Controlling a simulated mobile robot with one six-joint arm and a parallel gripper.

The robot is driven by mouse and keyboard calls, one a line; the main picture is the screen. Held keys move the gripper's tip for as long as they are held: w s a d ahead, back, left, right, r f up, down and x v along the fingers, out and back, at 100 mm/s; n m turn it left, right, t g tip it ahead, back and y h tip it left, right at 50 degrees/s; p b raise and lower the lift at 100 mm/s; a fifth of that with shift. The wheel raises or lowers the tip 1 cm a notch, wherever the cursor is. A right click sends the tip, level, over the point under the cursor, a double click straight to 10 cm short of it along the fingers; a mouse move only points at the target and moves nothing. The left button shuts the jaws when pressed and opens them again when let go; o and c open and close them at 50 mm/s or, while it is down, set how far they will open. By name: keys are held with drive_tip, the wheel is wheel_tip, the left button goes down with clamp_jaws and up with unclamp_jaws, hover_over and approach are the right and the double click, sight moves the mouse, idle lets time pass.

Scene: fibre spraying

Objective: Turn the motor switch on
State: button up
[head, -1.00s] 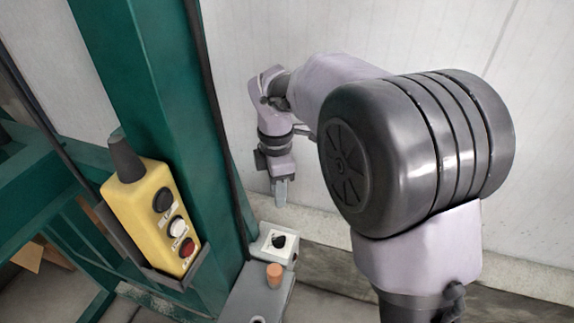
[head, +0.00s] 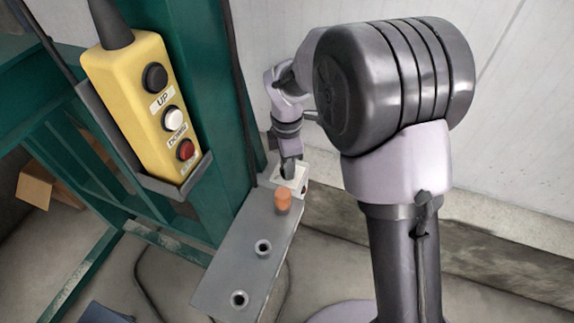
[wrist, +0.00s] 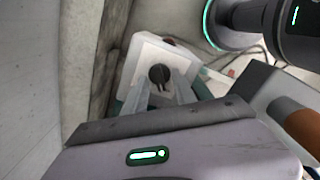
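The motor switch is a white box (head: 289,187) with a round black knob on its face, at the far end of a grey bench. In the wrist view the black knob (wrist: 159,75) sits on the pale square plate of the switch box (wrist: 137,57). My gripper (head: 289,172) points down at the switch and hides most of the knob in the head view. In the wrist view my gripper (wrist: 161,88) has its two fingers apart, one on each side of the knob's lower part. I cannot tell whether they touch it.
A yellow pendant (head: 133,83) with black, white and red buttons hangs in a holder on a green post (head: 195,150). An orange cylinder (head: 283,201) stands on the grey bench (head: 235,262) close to the switch. Two round sockets are nearer. A pale wall stands behind.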

drive_tip(key=shift+c, duration=0.4)
clamp_jaws()
drive_tip(key=m+p, duration=0.2)
drive_tip(key=m, duration=0.1)
drive_tip(key=shift+r, duration=0.15)
drive_tip(key=m+p, duration=0.1)
drive_tip(key=m, duration=0.2)
drive_tip(key=shift+m, duration=0.4)
drive_tip(key=m+p, duration=0.1)
drive_tip(key=m, duration=0.2)
drive_tip(key=shift+w, duration=0.1)
drive_tip(key=shift+m+p, duration=0.35)
drive_tip(key=shift+m, duration=1.65)
